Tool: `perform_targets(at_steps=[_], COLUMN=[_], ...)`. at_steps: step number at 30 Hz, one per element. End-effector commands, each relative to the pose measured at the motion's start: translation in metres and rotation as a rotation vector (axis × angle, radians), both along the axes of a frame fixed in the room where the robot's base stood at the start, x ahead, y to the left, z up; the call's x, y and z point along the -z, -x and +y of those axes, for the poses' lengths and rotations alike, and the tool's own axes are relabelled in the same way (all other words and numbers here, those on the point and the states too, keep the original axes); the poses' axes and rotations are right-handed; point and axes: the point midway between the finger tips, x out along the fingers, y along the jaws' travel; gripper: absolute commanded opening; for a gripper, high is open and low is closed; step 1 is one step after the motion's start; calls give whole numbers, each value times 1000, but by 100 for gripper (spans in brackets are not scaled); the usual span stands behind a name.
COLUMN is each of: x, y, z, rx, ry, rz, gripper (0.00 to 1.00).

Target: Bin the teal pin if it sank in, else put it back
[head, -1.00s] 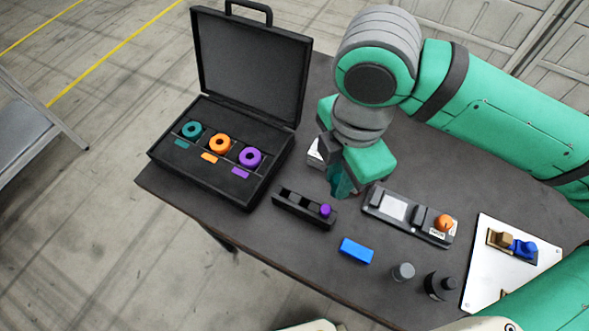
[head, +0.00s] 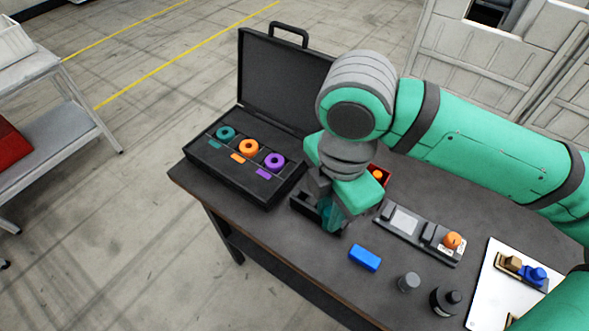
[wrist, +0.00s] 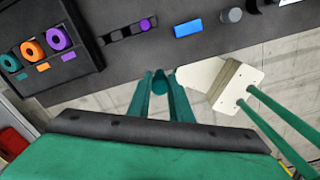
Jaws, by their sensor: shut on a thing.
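The teal pin (wrist: 159,86) shows as a small round end between the fingers of my gripper (wrist: 160,82) in the wrist view. My gripper (head: 331,218) is shut on it, pointing down near the black slotted rack (head: 301,204) in the head view. The gripper hides part of that rack and the pin there. In the wrist view the rack (wrist: 122,34) holds a purple pin (wrist: 144,25) at one end. A red box (head: 385,177) with an orange thing inside stands behind my gripper, partly hidden.
An open black case (head: 212,163) with teal, orange and purple rings stands at left. A blue block (head: 364,258), grey cylinder (head: 408,283) and dark bottle-like piece (head: 445,299) stand near the front edge. A fixture with an orange knob (head: 452,240) and a white board (head: 484,285) lie right.

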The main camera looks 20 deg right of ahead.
Motion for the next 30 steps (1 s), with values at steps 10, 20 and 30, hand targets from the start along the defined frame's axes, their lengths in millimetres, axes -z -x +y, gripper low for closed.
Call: perform_targets(at_steps=[10,20,30], x=[25,43,67], y=[-104,-143,-143], z=[-1,-5,-5], rx=[-420,-602,-602], ry=[-11,6,6], rz=[-3,-3,-2], gripper=[0,0,0])
